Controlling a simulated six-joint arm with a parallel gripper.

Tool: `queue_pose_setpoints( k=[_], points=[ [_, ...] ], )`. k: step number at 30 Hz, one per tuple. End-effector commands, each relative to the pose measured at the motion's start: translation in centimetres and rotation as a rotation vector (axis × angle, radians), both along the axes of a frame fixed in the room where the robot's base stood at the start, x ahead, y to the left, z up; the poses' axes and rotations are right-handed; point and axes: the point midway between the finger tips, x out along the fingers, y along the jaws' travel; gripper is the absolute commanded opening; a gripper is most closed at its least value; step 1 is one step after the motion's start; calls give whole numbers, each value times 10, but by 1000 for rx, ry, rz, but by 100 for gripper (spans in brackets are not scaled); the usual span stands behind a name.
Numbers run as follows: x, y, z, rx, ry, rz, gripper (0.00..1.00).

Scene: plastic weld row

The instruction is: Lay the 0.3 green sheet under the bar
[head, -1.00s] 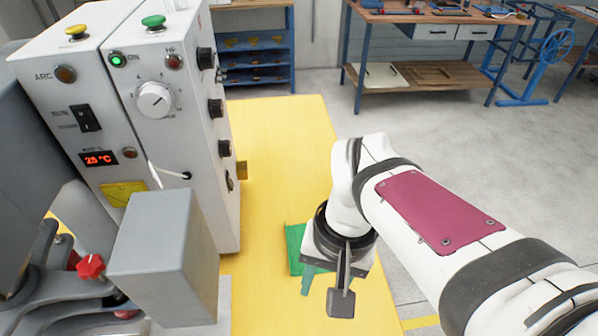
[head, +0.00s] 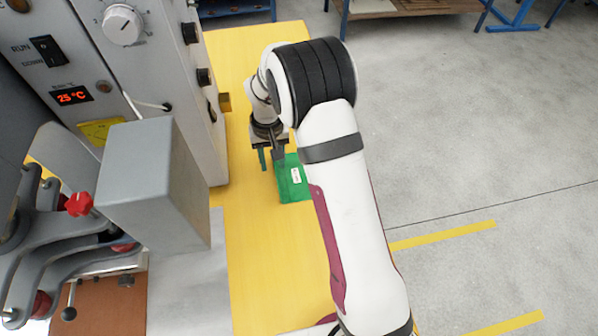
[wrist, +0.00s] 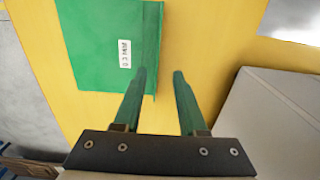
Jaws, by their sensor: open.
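The green sheet (head: 295,185) lies flat on the yellow table, partly hidden by my arm in the head view. In the wrist view the sheet (wrist: 95,45) shows a white label reading about 0.3 mm and a darker strip along its right edge. My gripper (wrist: 159,72) is open and empty, with green fingers. Its left fingertip overlaps the sheet's right edge strip; the right fingertip is over bare table. In the head view my gripper (head: 269,160) is at the sheet's far left corner. I cannot tell its height. I cannot clearly pick out the bar on the welding machine.
The white machine cabinet (head: 160,60) stands left of the sheet, with a grey block (head: 150,185) and red-knobbed levers (head: 79,204) in front. A pale metal plate (head: 190,290) lies below the block. The yellow table (head: 255,270) is clear in front of the sheet.

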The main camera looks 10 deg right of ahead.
Motion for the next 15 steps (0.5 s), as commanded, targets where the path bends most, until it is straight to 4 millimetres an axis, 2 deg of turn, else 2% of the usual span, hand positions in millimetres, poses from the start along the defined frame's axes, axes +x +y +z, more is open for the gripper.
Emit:
queue_pose_setpoints(
  k=[2,6,13,15],
  points=[
    [-8,-5,-16,-1,6,-2,41],
    [-8,-5,-36,-1,2,-1,41],
    [-7,-5,-39,-1,0,-1,41],
    [-7,-5,-39,-1,0,-1,28]
  ],
)
